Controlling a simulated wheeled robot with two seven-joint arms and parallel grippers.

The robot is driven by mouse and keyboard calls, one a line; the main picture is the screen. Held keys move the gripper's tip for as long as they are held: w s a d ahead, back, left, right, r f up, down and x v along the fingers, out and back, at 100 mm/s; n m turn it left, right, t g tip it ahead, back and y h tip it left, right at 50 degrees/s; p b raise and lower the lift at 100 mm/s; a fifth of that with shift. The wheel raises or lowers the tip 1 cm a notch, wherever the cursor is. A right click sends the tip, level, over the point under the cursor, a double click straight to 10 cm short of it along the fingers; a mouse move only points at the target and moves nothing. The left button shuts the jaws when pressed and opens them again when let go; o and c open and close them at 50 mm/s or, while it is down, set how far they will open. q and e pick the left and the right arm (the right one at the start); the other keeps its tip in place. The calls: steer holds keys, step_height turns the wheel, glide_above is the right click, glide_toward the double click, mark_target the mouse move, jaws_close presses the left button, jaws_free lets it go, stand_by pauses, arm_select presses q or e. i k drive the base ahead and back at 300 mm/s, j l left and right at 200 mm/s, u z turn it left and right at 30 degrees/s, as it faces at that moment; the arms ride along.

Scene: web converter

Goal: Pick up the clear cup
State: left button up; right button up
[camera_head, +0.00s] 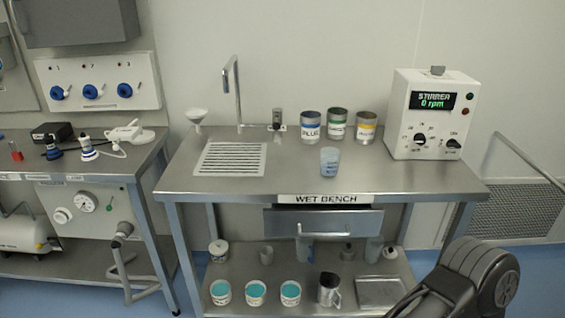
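A clear, bluish translucent cup (329,161) stands upright on the steel top of the wet bench (400,183), near the middle and in front of the labelled cans. Nothing touches it. Neither of my grippers shows in the head view. Only a dark part of my own arm is at the lower right, well away from the cup.
Behind the cup stand three labelled cans (310,126). A stirrer box (431,115) is at right; a drain grate (230,159), tap (235,92) and white funnel (196,116) are at left. A drawer (340,221) sits below. The bench front is clear.

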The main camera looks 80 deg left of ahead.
mark_target(329, 162)
steer(key=u, duration=2.3)
steer(key=i+j+z, duration=0.25)
steer(key=z, duration=0.25)
steer(key=i+j+z, duration=0.3)
steer(key=z, duration=0.2)
steer(key=j, duration=0.1)
